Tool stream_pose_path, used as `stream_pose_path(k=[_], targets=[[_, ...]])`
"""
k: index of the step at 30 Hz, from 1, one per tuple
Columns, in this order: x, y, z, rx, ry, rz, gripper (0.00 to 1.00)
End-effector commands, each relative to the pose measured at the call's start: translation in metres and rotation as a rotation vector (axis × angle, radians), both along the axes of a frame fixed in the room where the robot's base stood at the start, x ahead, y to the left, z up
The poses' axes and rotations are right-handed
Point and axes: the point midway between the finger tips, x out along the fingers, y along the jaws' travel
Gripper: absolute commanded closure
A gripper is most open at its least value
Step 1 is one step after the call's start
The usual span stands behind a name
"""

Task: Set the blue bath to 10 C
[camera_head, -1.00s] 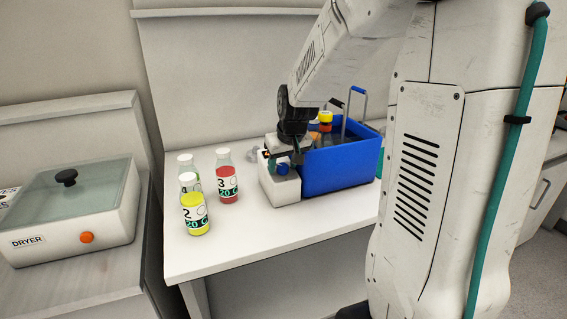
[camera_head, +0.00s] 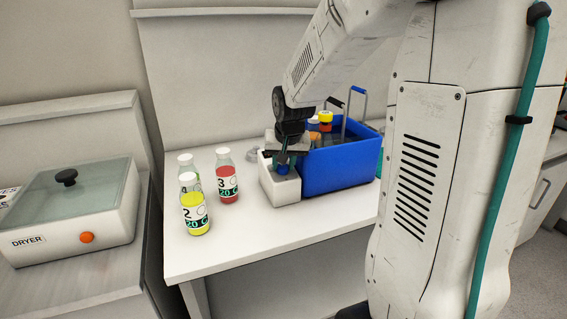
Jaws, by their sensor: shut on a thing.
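The blue bath (camera_head: 342,169) stands on the white table with a white control unit (camera_head: 284,190) at its left end. My gripper (camera_head: 283,167) points down at the top of this unit, shut on a small dark blue knob (camera_head: 282,170). The fingers hide most of the knob, and its setting cannot be read. The unit's display is not visible behind my gripper. Bottles with yellow and orange caps (camera_head: 325,117) stand in the bath.
Several labelled bottles stand to the left on the table: a red one (camera_head: 227,180), a yellow one (camera_head: 194,208) and another behind it. A dryer (camera_head: 75,208) with a glass lid is at the far left. The table's front (camera_head: 250,245) is clear.

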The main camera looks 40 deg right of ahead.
Motion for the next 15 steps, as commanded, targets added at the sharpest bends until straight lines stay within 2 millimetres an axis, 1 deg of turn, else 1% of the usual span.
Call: stream_pose_path(k=[15], targets=[[0.0008,0.0001,0.0006,0.121,-0.037,-0.472,0.92]])
